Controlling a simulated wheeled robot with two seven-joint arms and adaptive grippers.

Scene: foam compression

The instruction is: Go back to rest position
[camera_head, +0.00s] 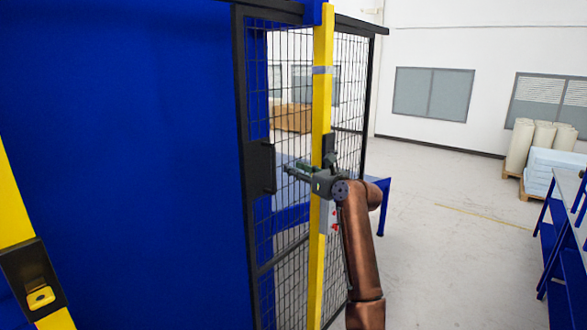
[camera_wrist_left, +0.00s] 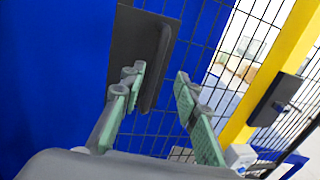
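My left gripper (camera_head: 290,170) is in front of the mesh door, just right of the black door handle (camera_head: 262,168) in the head view. A small gap shows between fingertips and handle there. In the left wrist view my left gripper (camera_wrist_left: 161,76) has its two green-padded fingers spread apart with nothing held. The upright black handle (camera_wrist_left: 160,65) shows in the picture between the fingertips, on a dark plate at the blue panel's edge. How far it is from the fingers is hard to tell. My right gripper is in neither view.
A yellow post (camera_head: 321,100) with a black latch stands beside my left wrist. A blue panel (camera_head: 120,150) fills the left. A blue table (camera_head: 383,205) is behind the mesh.

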